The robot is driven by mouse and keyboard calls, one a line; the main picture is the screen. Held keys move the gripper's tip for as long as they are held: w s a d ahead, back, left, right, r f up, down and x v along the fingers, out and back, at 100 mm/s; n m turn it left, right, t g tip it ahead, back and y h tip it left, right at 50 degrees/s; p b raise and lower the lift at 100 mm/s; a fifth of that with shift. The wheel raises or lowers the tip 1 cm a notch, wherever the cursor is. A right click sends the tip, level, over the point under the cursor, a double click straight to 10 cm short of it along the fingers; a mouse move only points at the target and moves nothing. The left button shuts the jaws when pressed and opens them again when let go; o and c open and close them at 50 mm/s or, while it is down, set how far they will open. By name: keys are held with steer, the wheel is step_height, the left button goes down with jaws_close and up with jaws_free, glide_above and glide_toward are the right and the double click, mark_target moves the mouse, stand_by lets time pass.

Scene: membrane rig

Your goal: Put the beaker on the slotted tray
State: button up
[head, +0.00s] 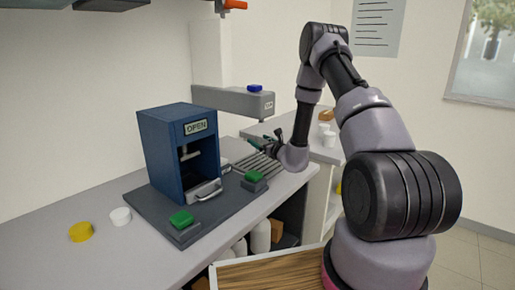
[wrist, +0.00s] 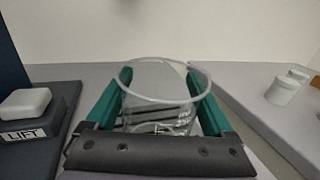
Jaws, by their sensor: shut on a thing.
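The clear beaker (wrist: 163,94) sits between the green fingers of my gripper (wrist: 160,112) in the wrist view, its round rim facing up. My gripper is shut on it. In the head view my gripper (head: 268,143) is over the slotted tray (head: 262,166), to the right of the blue box; the beaker is too small to make out there. Slats show through the glass in the wrist view. Whether the beaker touches the tray, I cannot tell.
A blue box (head: 172,150) labelled OPEN stands on a dark base with green buttons (head: 182,219). A grey overhanging arm (head: 235,101) is behind my gripper. A white lid (head: 120,216) and a yellow one (head: 81,232) lie at left. A white LIFT block (wrist: 25,103) is left of the beaker.

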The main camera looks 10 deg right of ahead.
steer(key=w+f, duration=0.2)
steer(key=f, duration=0.1)
steer(key=shift+a, duration=0.35)
steer(key=shift+s+f, duration=0.1)
steer(key=shift+f, duration=0.15)
steer(key=shift+f, duration=0.15)
steer(key=o, duration=1.2)
steer(key=shift+c, duration=0.2)
